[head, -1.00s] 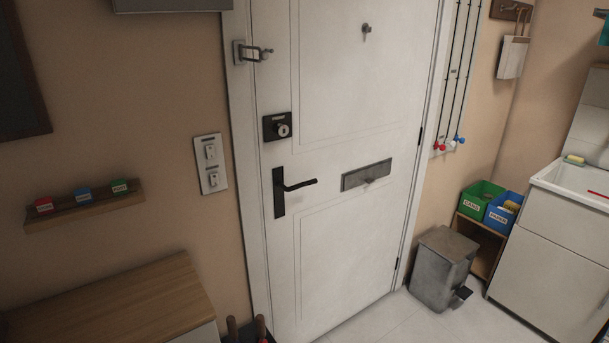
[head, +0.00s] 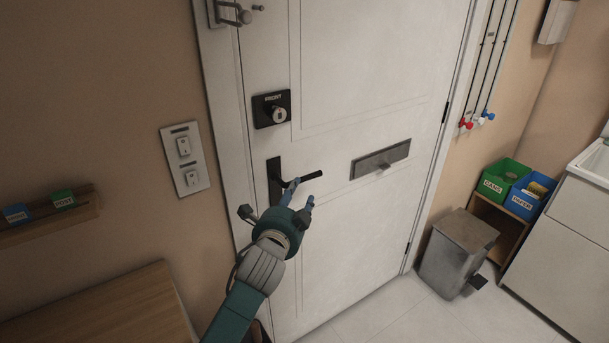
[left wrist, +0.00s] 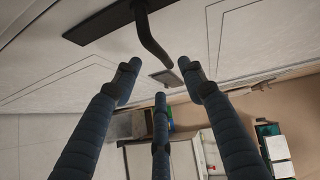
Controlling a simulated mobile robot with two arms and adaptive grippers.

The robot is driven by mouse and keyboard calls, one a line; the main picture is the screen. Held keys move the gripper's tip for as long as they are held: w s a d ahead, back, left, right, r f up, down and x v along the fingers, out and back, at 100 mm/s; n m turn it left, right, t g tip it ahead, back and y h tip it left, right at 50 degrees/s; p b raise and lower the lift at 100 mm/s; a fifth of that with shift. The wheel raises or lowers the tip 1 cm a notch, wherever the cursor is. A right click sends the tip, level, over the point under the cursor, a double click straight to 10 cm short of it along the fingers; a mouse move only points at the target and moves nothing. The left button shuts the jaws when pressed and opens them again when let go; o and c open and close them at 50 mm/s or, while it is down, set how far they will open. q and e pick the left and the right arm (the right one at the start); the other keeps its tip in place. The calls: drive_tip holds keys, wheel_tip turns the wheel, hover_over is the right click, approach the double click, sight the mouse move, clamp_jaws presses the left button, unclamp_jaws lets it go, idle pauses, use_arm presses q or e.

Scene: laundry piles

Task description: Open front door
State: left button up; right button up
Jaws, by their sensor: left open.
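The white front door (head: 350,85) stands shut in its frame. Its black lever handle (head: 308,177) sticks out to the right from a dark plate. A black lock box labelled FRONT (head: 271,109) with a round silver knob sits above it, and a metal door guard (head: 233,13) is at the top left. My left gripper (head: 301,193) is open and empty, just below and in front of the lever. In the left wrist view its three blue fingers (left wrist: 160,76) are spread, with the lever (left wrist: 150,38) beyond the tips. Contact cannot be told. My right gripper is out of view.
A switch panel (head: 185,160) is left of the door and a wooden bench top (head: 105,312) is at lower left. A mail slot (head: 381,159) is in the door. A grey pedal bin (head: 455,255) and a shelf with green and blue boxes stand right. Some floor before the door is clear.

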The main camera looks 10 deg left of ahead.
sight(306, 180)
use_arm(q)
drive_tip(key=w, duration=0.3)
drive_tip(key=w+f, duration=0.1)
drive_tip(key=w, duration=0.2)
drive_tip(key=w+p, duration=0.1)
drive_tip(key=w, duration=0.2)
drive_tip(key=shift+w+d+f, duration=0.15)
drive_tip(key=shift+f, duration=0.1)
drive_tip(key=shift+w, duration=0.15)
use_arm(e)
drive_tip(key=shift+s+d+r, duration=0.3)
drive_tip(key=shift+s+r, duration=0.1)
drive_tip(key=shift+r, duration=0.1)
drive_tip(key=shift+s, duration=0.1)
use_arm(q)
clamp_jaws()
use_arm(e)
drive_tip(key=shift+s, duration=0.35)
